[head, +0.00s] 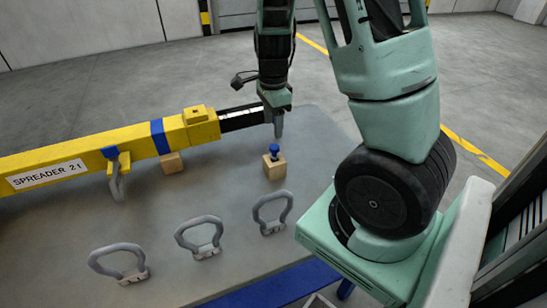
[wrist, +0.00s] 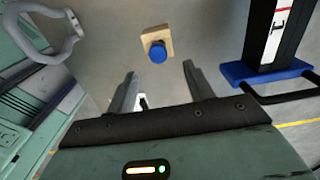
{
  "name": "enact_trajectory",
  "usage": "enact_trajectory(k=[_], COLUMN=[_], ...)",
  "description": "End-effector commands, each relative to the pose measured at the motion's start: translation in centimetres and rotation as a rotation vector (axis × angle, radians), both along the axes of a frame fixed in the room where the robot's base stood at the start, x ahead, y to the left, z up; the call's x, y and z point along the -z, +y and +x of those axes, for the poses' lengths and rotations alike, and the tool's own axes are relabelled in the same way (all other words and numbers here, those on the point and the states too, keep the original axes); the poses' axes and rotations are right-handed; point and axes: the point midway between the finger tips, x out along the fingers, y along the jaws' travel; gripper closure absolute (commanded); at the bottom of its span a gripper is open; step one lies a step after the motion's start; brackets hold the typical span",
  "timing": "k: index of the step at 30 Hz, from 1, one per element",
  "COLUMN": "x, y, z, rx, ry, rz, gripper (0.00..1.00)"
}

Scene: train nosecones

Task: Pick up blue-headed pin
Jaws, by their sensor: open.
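The blue-headed pin (head: 274,150) stands upright in a small wooden block (head: 275,167) on the grey table. In the wrist view the pin's blue head (wrist: 157,53) shows beyond my fingertips, with the wooden block (wrist: 155,36) behind it. My gripper (head: 278,132) is open and empty, just above and near the pin in the head view. In the wrist view my two gripper fingers (wrist: 158,75) are spread apart, and the pin's head lies between their lines, ahead of the tips. Most of the pin's shaft is hidden.
A yellow spreader beam (head: 80,163) lies to the left, its black end close to my gripper. Another blue-headed pin (head: 110,153) is on the beam beside a hanging hook. Several grey shackles (head: 200,237) stand along the table's (head: 170,275) front. A wooden block (head: 171,163) supports the beam.

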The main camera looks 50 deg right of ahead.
Motion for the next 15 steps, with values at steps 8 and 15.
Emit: enact_trajectory(k=[8, 15], x=[3.8, 6.1], y=[0.0, 0.0], z=[0.0, -0.4], rx=[0.000, 0.002], ry=[0.001, 0.004], rz=[0.000, 0.002], gripper=[0.48, 0.48])
